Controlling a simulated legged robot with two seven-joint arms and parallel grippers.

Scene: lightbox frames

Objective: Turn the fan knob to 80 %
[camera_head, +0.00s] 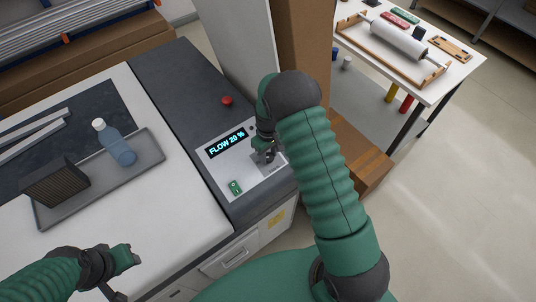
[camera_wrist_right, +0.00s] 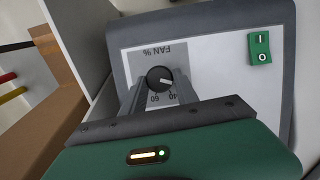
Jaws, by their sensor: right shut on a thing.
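The black fan knob (camera_wrist_right: 160,78) sits on a grey plate marked "FAN %" in the right wrist view. Its white pointer line faces the right of that view; the numbers 60 and 40 show below it. My right gripper (camera_head: 266,154) is over the control panel (camera_head: 215,153) and shut on the knob, one finger on each side. In the head view the gripper hides most of the knob. The display (camera_head: 226,142) reads "FLOW 20 %". My left gripper (camera_head: 127,256) is above the white bench at the lower left, apart from the panel; its jaw opening is unclear.
A green rocker switch (camera_head: 235,187) and a red button (camera_head: 227,100) are near the display. A grey tray (camera_head: 150,173) holds a blue bottle (camera_head: 118,147) and a dark ribbed block (camera_head: 56,183). A brown post (camera_head: 303,45) and pale upright panel stand behind the controls.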

